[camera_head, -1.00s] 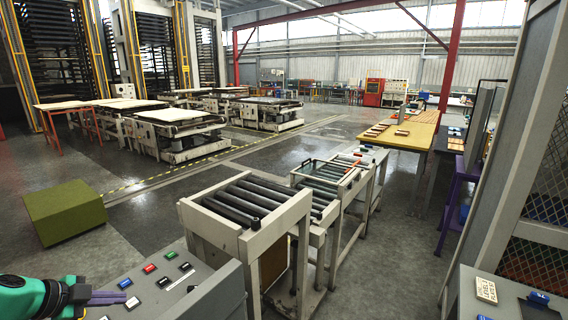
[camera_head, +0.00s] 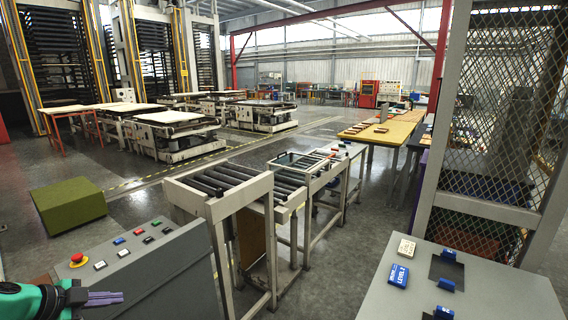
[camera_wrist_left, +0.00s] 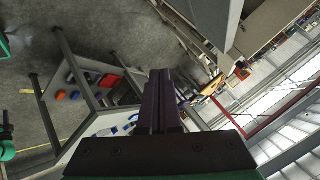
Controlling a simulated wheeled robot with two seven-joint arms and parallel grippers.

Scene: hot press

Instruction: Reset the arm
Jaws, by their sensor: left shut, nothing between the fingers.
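My left gripper (camera_head: 103,298) is at the lower left of the head view, with its purple fingers shut together and nothing between them. It is in front of the sloped grey control panel (camera_head: 133,265), which carries a red button (camera_head: 77,257) and several small coloured buttons. I cannot tell from the picture whether the gripper touches the panel. In the left wrist view the shut fingers (camera_wrist_left: 163,85) point up the middle of the picture.
A roller conveyor (camera_head: 222,182) stands in the middle. A grey cabinet (camera_head: 470,285) with blue switches and label plates is at the lower right, beside a mesh frame (camera_head: 490,110). A green block (camera_head: 68,207) is on the floor at left. Open floor lies between.

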